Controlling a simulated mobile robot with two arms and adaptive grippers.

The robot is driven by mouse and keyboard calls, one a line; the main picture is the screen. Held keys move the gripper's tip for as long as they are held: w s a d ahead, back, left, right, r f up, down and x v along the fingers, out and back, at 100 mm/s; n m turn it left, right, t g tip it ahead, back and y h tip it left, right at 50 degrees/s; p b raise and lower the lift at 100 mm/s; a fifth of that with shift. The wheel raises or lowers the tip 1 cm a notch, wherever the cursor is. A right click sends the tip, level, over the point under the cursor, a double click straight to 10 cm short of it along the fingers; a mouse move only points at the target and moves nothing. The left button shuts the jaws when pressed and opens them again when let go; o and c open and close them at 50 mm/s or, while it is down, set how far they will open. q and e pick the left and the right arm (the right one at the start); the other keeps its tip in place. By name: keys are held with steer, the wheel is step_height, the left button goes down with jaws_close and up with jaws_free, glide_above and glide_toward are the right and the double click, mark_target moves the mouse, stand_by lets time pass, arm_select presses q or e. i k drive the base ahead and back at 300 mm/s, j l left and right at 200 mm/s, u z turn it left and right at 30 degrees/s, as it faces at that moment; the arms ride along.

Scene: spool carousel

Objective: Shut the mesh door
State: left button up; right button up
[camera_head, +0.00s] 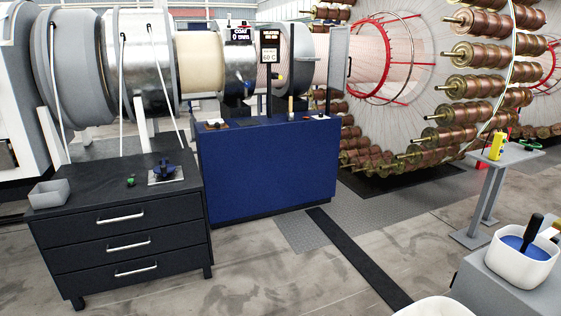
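The mesh door (338,56) looks like a narrow grey panel in a frame. It stands upright in the head view, above the right end of the blue cabinet and just left of the red ring. A small dark handle (349,67) shows at its right edge. I see it at a steep angle, and I cannot tell how far it is swung open. Neither of my grippers is in view, and nothing touches the door.
A blue cabinet (268,170) stands below the door. The spool carousel (484,55) with its red ring (384,62) is at the right. A black drawer unit (125,240) is at the left. A white tub (522,262) sits at lower right. The floor in front is open.

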mark_target(344, 67)
steer(key=i+j+u, duration=0.15)
steer(key=i+j, duration=0.15)
steer(key=i, duration=0.3)
steer(key=i+j+u, duration=0.15)
steer(key=i, duration=0.45)
steer(key=i+j+u, duration=0.2)
steer(key=i, duration=0.4)
steer(key=i+l+z, duration=0.2)
steer(key=i+z, duration=1)
steer(key=i+j+z, duration=0.15)
steer(key=i+z, duration=0.25)
steer(key=i+l, duration=0.1)
steer(key=i, duration=0.8)
steer(key=i+l, duration=0.1)
steer(key=i, duration=0.75)
